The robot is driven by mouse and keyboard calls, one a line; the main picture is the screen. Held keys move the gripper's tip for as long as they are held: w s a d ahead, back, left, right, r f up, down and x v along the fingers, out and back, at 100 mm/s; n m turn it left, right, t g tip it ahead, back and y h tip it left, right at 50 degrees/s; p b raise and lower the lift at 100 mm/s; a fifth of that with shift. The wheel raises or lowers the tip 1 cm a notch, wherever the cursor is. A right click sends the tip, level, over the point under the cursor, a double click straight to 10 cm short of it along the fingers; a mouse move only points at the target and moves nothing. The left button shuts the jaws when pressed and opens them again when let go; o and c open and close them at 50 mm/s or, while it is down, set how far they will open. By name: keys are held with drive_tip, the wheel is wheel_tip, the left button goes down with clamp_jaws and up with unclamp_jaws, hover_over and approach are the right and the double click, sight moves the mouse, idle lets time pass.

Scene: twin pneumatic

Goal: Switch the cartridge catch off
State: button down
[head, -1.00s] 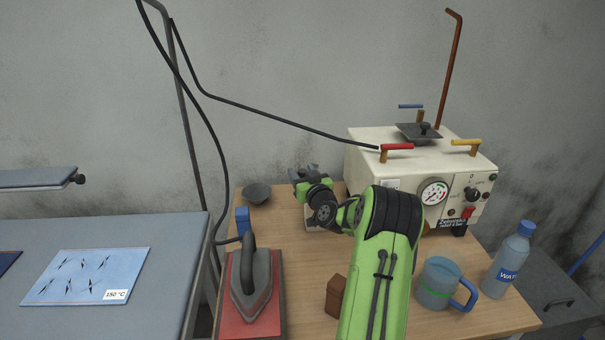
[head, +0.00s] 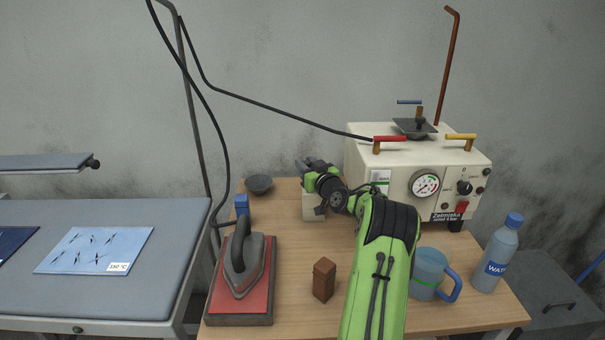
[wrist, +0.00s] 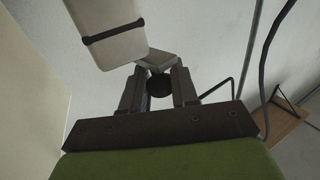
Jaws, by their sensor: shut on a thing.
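My gripper (head: 305,165) reaches over the back of the wooden table, left of the cream machine (head: 398,158). In the wrist view, my gripper (wrist: 157,76) is shut on a small part: a grey angular piece (wrist: 158,63) lies at the fingertips and a dark round knob (wrist: 159,86) shows between the fingers. I cannot tell for certain whether this is the cartridge catch. A pale box with a dark band (wrist: 108,38) is right beyond the fingertips. In the head view, a small cream block (head: 313,207) stands partly hidden beneath my gripper.
A red iron rest (head: 225,305) with an iron (head: 243,262) is at the table's left. A brown block (head: 323,280) stands left of my arm. A blue mug (head: 428,272) and a water bottle (head: 497,255) are at the right. A dark bowl (head: 259,184) is at the back left.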

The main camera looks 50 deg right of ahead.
drive_tip(key=shift+s+d+f+n+y+b, duration=0.1)
drive_tip(key=shift+s+d+n+y+b, duration=0.1)
drive_tip(key=shift+n+y+b, duration=0.15)
drive_tip(key=shift+w+a+n+t+y, duration=0.2)
drive_tip(key=shift+w+n+t+y, duration=0.1)
drive_tip(key=shift+y, duration=0.25)
drive_tip(key=shift+s, duration=0.1)
drive_tip(key=shift+d, duration=0.1)
drive_tip(key=c, duration=0.9)
unclamp_jaws()
drive_tip(key=shift+s, duration=0.1)
drive_tip(key=v, duration=1.5)
drive_tip(key=shift+s+b, duration=0.3)
